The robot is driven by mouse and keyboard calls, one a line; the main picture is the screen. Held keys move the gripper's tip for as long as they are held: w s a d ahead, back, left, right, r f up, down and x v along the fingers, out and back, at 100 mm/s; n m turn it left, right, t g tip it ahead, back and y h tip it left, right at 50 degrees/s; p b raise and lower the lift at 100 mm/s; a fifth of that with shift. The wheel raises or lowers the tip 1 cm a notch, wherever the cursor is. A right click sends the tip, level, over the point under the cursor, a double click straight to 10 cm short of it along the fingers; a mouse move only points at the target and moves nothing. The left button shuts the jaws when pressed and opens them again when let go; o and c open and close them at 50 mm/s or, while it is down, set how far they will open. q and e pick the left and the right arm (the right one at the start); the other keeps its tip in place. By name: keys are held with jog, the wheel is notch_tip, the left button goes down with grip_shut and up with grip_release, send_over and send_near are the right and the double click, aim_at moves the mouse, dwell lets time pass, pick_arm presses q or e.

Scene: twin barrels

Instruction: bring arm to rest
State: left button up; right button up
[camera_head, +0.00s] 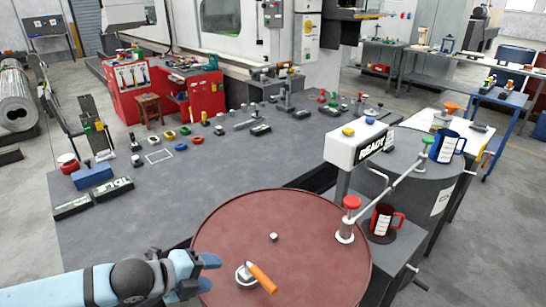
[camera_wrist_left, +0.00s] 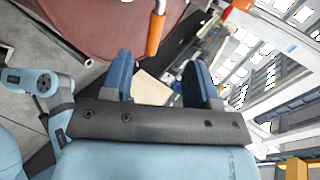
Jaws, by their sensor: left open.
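My left gripper (camera_head: 209,273) is over the left edge of a round dark-red barrel lid (camera_head: 310,245) in the head view. Its two blue fingers stand apart with nothing between them in the left wrist view (camera_wrist_left: 160,85). An orange-handled crank (camera_head: 262,278) on the lid is to the right of the fingertips and apart from them. The orange handle also shows beyond the fingers in the left wrist view (camera_wrist_left: 155,33). My right gripper is in neither view.
A white box reading READY (camera_head: 358,145) stands behind the lid, with a red knob (camera_head: 351,202) on a pipe.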

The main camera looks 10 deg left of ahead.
pick_arm(q)
jog(key=s+d+f+n+t+y+p, duration=0.1)
jog(key=s+d+f+n+p, duration=0.2)
jog(key=n, duration=0.5)
jog(key=s+d+f+n+t+p, duration=0.1)
jog(key=s+d+f+n+t, duration=0.15)
jog(key=f+n, duration=0.4)
jog(key=s+a+f+n+y, duration=0.3)
jog(key=s+f+n, duration=0.3)
jog(key=s+n, duration=0.2)
jog(key=shift+s+g+y+p, duration=0.3)
jog(key=shift+s+g+p, duration=0.15)
jog(key=shift+s, duration=0.15)
jog(key=shift+n, duration=0.25)
